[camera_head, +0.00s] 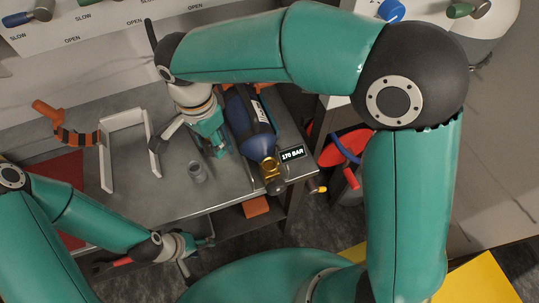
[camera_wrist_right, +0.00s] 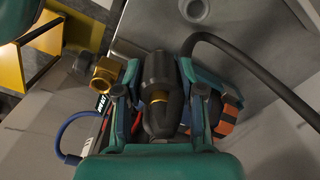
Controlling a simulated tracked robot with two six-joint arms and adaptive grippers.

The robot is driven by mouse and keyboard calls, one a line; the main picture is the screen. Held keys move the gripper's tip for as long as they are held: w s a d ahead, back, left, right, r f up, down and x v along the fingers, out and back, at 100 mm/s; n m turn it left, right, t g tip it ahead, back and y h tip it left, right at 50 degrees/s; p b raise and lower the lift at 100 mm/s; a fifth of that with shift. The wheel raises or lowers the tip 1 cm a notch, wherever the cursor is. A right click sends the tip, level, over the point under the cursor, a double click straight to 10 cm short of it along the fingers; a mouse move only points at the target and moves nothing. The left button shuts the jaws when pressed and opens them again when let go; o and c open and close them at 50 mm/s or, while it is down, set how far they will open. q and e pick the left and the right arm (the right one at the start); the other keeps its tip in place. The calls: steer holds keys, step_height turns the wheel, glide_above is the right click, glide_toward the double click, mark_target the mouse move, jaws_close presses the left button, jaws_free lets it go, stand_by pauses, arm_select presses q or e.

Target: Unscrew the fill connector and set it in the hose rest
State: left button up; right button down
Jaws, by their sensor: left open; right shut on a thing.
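My right gripper (camera_head: 217,148) is shut on the fill connector (camera_wrist_right: 158,72), a black piece with a brass band, seen between the fingers in the right wrist view. The blue cylinder (camera_head: 246,122) lies on the bench, just right of this gripper. Its brass valve (camera_head: 270,170) also shows in the wrist view (camera_wrist_right: 104,72), apart from the connector. A small grey cup (camera_head: 197,172), which looks like the hose rest, stands below the gripper in the head view; its round opening shows at the top of the wrist view (camera_wrist_right: 195,9). My left gripper (camera_head: 200,244) is open and empty at the bench's front edge.
A black hose (camera_wrist_right: 235,57) curves right in the wrist view. A white frame (camera_head: 107,165) stands on the bench, with an orange-and-black item (camera_head: 75,137) to its left. A "170 BAR" display (camera_head: 292,154) is by the valve. Bare bench lies around the cup.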

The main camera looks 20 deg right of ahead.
steer(key=w+a+f+p, duration=0.1)
steer(key=w+a+f, duration=0.1)
steer(key=a, duration=0.4)
steer(key=shift+w+p, duration=0.3)
steer(key=shift+f, duration=0.15)
steer(key=shift+f+b, duration=0.85)
steer(key=shift+f, duration=0.05)
steer(key=shift+f+b, duration=1.85)
steer(key=shift+f, duration=0.35)
stand_by(1.0)
steer(key=c, duration=0.6)
jaws_free()
steer(key=shift+r, duration=0.1)
